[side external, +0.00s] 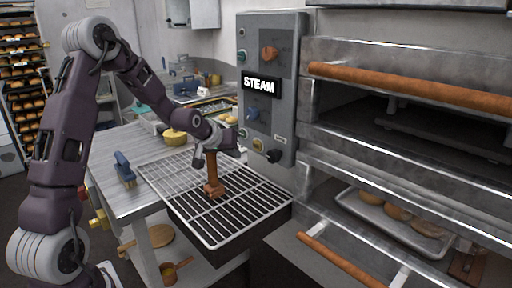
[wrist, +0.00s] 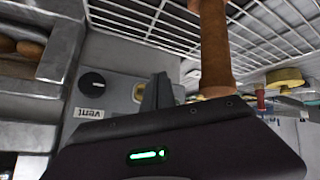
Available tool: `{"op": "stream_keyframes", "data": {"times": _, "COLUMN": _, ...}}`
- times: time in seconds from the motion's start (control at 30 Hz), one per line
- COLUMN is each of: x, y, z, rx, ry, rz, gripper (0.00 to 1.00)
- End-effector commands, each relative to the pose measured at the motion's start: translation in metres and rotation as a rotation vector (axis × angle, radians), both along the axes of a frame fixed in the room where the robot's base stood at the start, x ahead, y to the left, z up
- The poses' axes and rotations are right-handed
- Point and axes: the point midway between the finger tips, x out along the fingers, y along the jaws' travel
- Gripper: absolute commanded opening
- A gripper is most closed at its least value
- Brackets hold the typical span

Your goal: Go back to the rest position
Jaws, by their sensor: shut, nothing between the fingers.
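My gripper (side external: 199,160) is low over the wire rack (side external: 163,180), beside the steam control panel in the side external view. It is shut and empty. A dark finger (wrist: 157,94) shows in the wrist view. An upright brown wooden handle (side external: 212,178) is right beside the gripper over the rack; it also shows in the wrist view (wrist: 214,50), passing beside the finger. I cannot tell whether the handle touches the gripper. Its upper end is hidden by my gripper.
The oven panel (side external: 270,85) with knobs is close on the right. Oven doors with wooden bars (side external: 400,84) are further right, and a tray of bread (side external: 372,218) is in the lower oven. A blue-handled tool (side external: 124,167) sits on the steel table (side external: 112,200).

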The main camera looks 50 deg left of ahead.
Motion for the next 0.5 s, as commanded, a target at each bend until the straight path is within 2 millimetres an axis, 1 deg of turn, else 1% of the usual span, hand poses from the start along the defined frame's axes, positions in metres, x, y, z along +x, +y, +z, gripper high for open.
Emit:
{"op": "stream_keyframes", "data": {"times": 0.17, "x": -0.001, "y": -0.002, "z": 0.002, "rx": 0.002, "ry": 0.003, "rz": -0.004, "gripper": 0.0}}
{"op": "stream_keyframes", "data": {"times": 0.23, "x": -0.007, "y": -0.017, "z": 0.015, "rx": 0.022, "ry": 0.02, "rz": -0.034, "gripper": 0.0}}
{"op": "stream_keyframes", "data": {"times": 0.27, "x": -0.013, "y": -0.028, "z": 0.026, "rx": 0.038, "ry": 0.036, "rz": -0.058, "gripper": 0.0}}
{"op": "stream_keyframes", "data": {"times": 0.33, "x": -0.04, "y": -0.066, "z": 0.056, "rx": 0.083, "ry": 0.091, "rz": -0.132, "gripper": 0.0}}
{"op": "stream_keyframes", "data": {"times": 0.37, "x": -0.057, "y": -0.085, "z": 0.069, "rx": 0.104, "ry": 0.119, "rz": -0.168, "gripper": 0.0}}
{"op": "stream_keyframes", "data": {"times": 0.4, "x": -0.084, "y": -0.109, "z": 0.086, "rx": 0.128, "ry": 0.154, "rz": -0.215, "gripper": 0.0}}
{"op": "stream_keyframes", "data": {"times": 0.47, "x": -0.129, "y": -0.142, "z": 0.104, "rx": 0.155, "ry": 0.204, "rz": -0.281, "gripper": 0.0}}
{"op": "stream_keyframes", "data": {"times": 0.5, "x": -0.16, "y": -0.16, "z": 0.113, "rx": 0.168, "ry": 0.232, "rz": -0.324, "gripper": 0.0}}
